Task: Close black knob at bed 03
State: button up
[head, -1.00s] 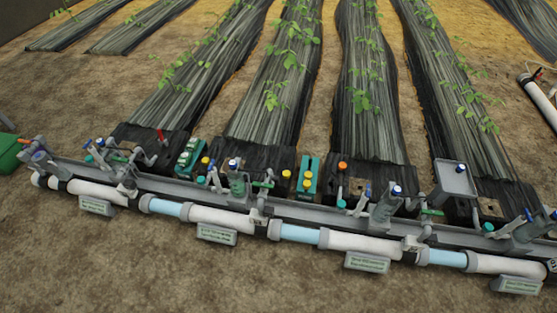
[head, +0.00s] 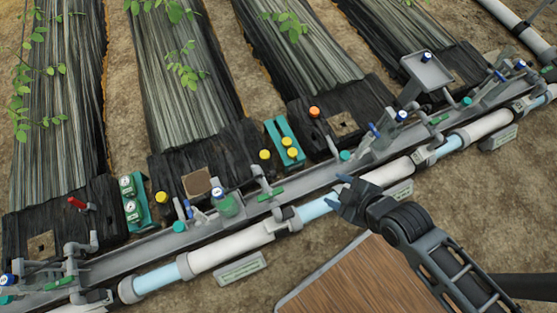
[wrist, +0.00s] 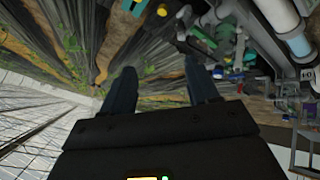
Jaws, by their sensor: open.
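My gripper (head: 345,183) is open and empty, above the front pipe in the head view. In the wrist view my gripper (wrist: 160,85) shows two dark fingers spread apart with nothing between them. I cannot make out a black knob in either view, and the bed numbers are too small to read. The valve fittings stand along a grey rail (head: 330,174) at the bed ends. Among them are a blue-capped valve (head: 217,192), another blue-capped valve (head: 401,116) and a green lever (head: 270,194). My gripper is apart from all of these.
A white pipe (head: 228,248) with pale blue sections runs in front of the rail. Yellow caps (head: 161,197), an orange cap (head: 314,111), a red handle (head: 77,202) and a grey tray (head: 427,70) stand near the bed ends. Bare soil (head: 490,220) lies in front.

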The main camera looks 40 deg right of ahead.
jog(key=w+f+n+g+y+b, duration=0.2)
jog(key=w+f+n+g+b, duration=0.25)
jog(key=w+f, duration=0.8)
jog(key=n+g+y+b, duration=0.2)
jog(key=n+g+b, duration=0.1)
jog(key=n+b, duration=0.2)
send_near(273, 174)
notch_tip(273, 174, down, 2)
jog(key=b+x, duration=0.3)
jog(key=x, duration=0.4)
jog(key=shift+w+f+y, duration=0.15)
jog(key=shift+f+y, duration=0.15)
jog(key=shift+d+t, duration=0.1)
jog(key=shift+t, duration=0.15)
jog(key=c, duration=1)
